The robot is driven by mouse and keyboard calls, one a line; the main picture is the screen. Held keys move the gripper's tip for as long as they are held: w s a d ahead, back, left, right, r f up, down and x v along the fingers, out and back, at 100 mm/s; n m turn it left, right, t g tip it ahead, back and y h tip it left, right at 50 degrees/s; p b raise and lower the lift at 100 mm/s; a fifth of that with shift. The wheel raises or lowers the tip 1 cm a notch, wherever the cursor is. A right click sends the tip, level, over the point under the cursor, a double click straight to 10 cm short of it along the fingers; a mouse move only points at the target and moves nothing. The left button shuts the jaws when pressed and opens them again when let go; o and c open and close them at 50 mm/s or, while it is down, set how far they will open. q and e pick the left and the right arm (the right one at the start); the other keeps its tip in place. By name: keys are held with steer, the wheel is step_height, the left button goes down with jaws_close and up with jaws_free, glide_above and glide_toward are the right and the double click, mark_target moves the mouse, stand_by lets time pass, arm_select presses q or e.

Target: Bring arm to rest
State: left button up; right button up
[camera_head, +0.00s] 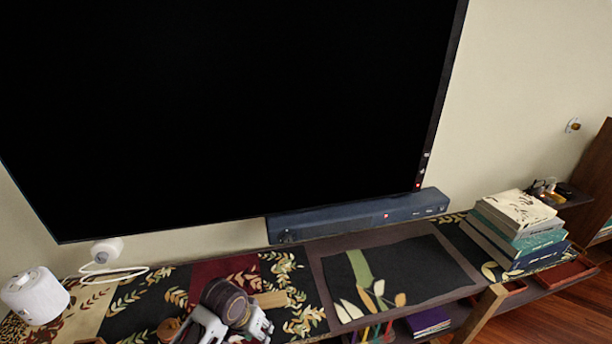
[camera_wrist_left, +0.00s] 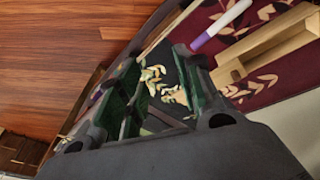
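My left gripper (camera_head: 236,322) shows at the bottom of the head view as light grey parts over the patterned cloth, cut off by the lower edge. In the left wrist view, its two dark fingers with green pads (camera_wrist_left: 160,95) stand apart, with nothing held between them. Beyond the gap lies dark leaf-patterned cloth. A dark banded cylinder (camera_head: 226,301) shows between the light grey parts in the head view; I cannot tell whether it is part of my arm. My right gripper is not in view.
The cabinet top holds a soundbar (camera_head: 358,214), stacked books (camera_head: 518,230) and a white device (camera_head: 35,295). A large television (camera_head: 230,100) hangs above. Near the left fingers lie a wooden block (camera_wrist_left: 268,42) and a white-and-purple marker (camera_wrist_left: 221,25). The dark mat (camera_head: 415,266) is mostly clear.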

arm_select(q)
steer(key=shift+s+a+r+n+t+y, duration=0.8)
steer(key=shift+s+a+r, duration=0.6)
steer(key=shift+s+a, duration=3.75)
steer(key=s+d+f+g, duration=0.1)
steer(key=s+f, duration=0.1)
steer(key=f, duration=1.5)
steer(key=s+f+g, duration=0.1)
steer(key=s+f, duration=0.1)
steer(key=f, duration=1.5)
steer(key=s+a+f, duration=0.2)
steer(key=s+f, duration=0.7)
steer(key=s, duration=0.2)
steer(key=s+a+f, duration=0.2)
steer(key=s+f, duration=0.8)
steer(key=shift+s+m+g, duration=0.4)
steer(key=shift+r, duration=0.1)
